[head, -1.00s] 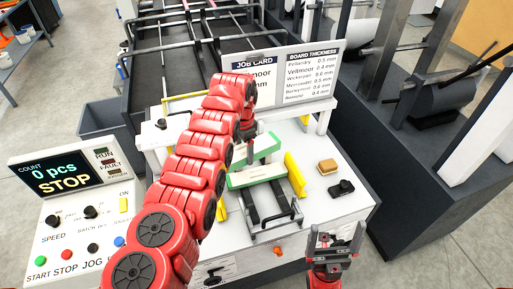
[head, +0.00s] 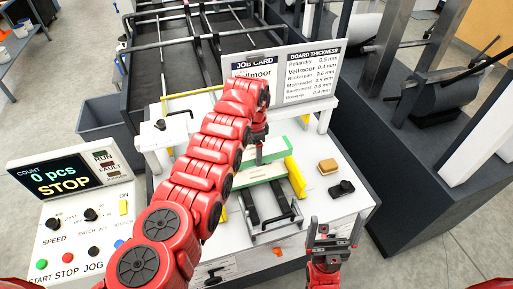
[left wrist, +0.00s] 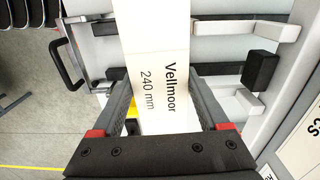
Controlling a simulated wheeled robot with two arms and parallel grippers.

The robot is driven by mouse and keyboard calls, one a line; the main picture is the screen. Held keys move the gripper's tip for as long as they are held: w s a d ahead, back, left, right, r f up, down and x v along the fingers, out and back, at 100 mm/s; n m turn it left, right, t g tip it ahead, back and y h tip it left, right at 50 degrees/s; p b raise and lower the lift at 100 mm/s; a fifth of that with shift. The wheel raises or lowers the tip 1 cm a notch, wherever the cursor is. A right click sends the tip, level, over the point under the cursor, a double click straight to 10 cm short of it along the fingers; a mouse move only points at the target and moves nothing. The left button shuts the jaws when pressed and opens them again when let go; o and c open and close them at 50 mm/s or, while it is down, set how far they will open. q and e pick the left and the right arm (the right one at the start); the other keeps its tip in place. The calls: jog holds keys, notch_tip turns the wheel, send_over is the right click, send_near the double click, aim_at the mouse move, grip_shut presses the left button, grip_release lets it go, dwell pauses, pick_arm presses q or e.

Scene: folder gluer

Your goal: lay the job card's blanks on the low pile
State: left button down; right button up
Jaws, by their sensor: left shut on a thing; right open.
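The job card (head: 254,72) stands behind the feeder and shows the name Vellmoor, partly covered by my left arm. My left gripper (head: 260,158) is shut on the Vellmoor blanks. In the left wrist view these cream blanks (left wrist: 155,72), marked "Vellmoor 240 mm", run between the fingers. In the head view, a pale piece with a green side (head: 262,176) lies across the feeder below the gripper, with more green (head: 292,142) behind it. I cannot tell the held blanks from a pile underneath. My right gripper (head: 333,240) is open and empty at the table's front.
Yellow guides (head: 295,177) flank the feeder's dark rails (head: 274,198). A tan block (head: 327,166) and a black object (head: 342,188) lie on the white table to the right. The control panel (head: 75,210) reads 0 pcs, STOP. A board thickness sign (head: 314,70) stands behind.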

pick_arm(q)
jog(key=shift+d, duration=0.3)
jog(key=shift+f, duration=0.2)
jog(key=shift+w+f+b, duration=0.1)
jog(key=shift+f+b, duration=0.5)
jog(key=shift+f, duration=0.1)
jog(key=b, duration=1)
send_near(257, 180)
notch_tip(257, 180, down, 5)
jog(key=shift+a+f, duration=0.1)
jog(key=shift+f, duration=0.05)
jog(key=shift+f+b, duration=0.45)
jog(key=shift+f, duration=0.15)
grip_release()
